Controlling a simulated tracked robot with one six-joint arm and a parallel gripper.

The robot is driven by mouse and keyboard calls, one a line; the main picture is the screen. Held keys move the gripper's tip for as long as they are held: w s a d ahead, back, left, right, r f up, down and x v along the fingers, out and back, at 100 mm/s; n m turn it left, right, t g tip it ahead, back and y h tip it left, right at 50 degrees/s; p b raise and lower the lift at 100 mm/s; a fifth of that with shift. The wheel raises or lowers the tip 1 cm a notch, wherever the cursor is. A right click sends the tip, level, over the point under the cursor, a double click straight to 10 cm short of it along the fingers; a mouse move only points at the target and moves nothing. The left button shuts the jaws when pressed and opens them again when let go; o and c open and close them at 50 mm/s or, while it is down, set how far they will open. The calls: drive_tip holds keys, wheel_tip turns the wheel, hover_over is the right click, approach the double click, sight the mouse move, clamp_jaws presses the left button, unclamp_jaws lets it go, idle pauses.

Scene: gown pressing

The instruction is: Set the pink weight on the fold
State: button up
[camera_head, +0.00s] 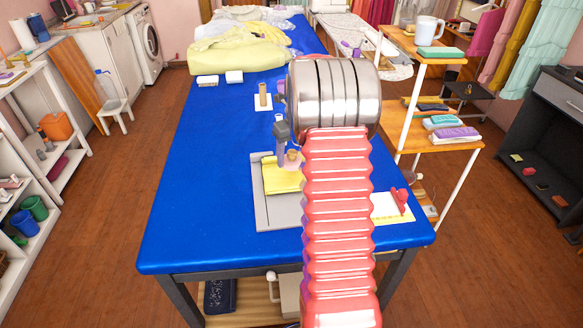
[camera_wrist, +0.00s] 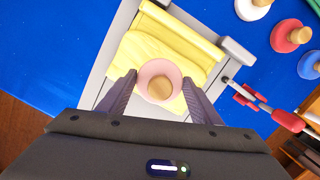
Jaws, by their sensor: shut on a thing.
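The pink weight (camera_wrist: 152,72) is a round disc with a wooden knob (camera_wrist: 160,88). My gripper (camera_wrist: 160,80) is shut on it, one finger on each side. In the wrist view the weight covers part of the folded yellow cloth (camera_wrist: 150,55), which lies on a grey board (camera_wrist: 104,66). In the head view my gripper (camera_head: 287,152) holds the weight (camera_head: 292,160) over the far part of the yellow cloth (camera_head: 280,181). The gap between weight and cloth is hard to tell. My arm hides the right part of the grey board (camera_head: 263,213).
White (camera_wrist: 252,10), red (camera_wrist: 288,38) and blue (camera_wrist: 311,65) weights stand beside the board. A red-handled tool (camera_wrist: 288,120) lies at the board's right. A white block with a wooden peg (camera_head: 263,101) stands farther back. The blue table (camera_head: 190,190) is clear on the left.

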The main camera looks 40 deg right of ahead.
sight(292, 175)
drive_tip(key=shift+f, duration=2.45)
drive_tip(key=shift+f, duration=0.1)
drive_tip(key=o, duration=1.5)
drive_tip(key=r, duration=0.3)
drive_tip(key=s+r, duration=0.1)
drive_tip(key=r, duration=0.7)
drive_tip(key=shift+s+a+r, duration=0.1)
drive_tip(key=shift+s+r, duration=0.05)
drive_tip(key=shift+s, duration=0.15)
drive_tip(key=shift+s+r, duration=0.1)
drive_tip(key=shift+r, duration=0.25)
